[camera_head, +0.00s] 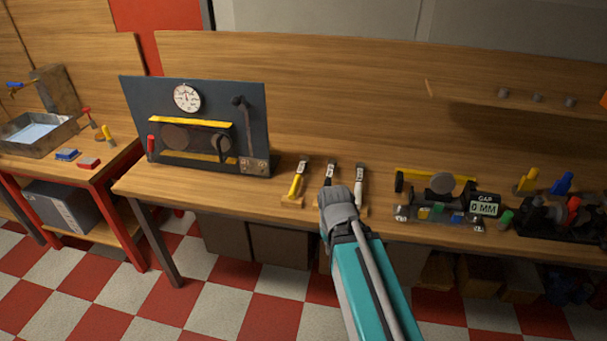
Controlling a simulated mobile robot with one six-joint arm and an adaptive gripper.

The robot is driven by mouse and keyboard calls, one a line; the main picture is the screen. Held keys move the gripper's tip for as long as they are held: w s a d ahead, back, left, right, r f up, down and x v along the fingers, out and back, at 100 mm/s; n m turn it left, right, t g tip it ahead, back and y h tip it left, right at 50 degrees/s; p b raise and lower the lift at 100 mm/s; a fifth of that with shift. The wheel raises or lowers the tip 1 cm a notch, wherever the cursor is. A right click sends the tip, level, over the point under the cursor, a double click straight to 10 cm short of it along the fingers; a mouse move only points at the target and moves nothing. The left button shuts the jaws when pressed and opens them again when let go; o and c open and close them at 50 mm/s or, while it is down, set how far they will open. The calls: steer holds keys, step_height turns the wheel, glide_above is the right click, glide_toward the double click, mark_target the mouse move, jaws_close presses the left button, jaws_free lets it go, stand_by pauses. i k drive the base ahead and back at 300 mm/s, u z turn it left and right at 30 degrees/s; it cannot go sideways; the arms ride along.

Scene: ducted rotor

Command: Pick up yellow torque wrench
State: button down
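The yellow torque wrench (296,186) leans on a small wooden rest on the workbench, left of my arm. Its upper end is dark with a white label, and its yellow handle points toward the front edge. Two similar tools stand to its right: a dark one (331,172), partly covered by my arm, and a white-handled one (359,186). My teal arm rises from the bottom and ends in a grey joint in front of these tools. No gripper fingers show.
A dark panel (255,110) with a dial gauge stands left of the wrenches. A gap display (484,207) and fixture parts stand to the right. A side bench with a metal tray (62,143) is far left. The bench top between panel and yellow wrench is mostly clear.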

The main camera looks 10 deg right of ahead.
mark_target(305, 159)
steer(key=k, duration=0.65)
steer(key=z, duration=0.3)
steer(key=i, duration=0.75)
steer(key=z, duration=0.5)
steer(key=i, duration=0.9)
steer(key=u, duration=0.1)
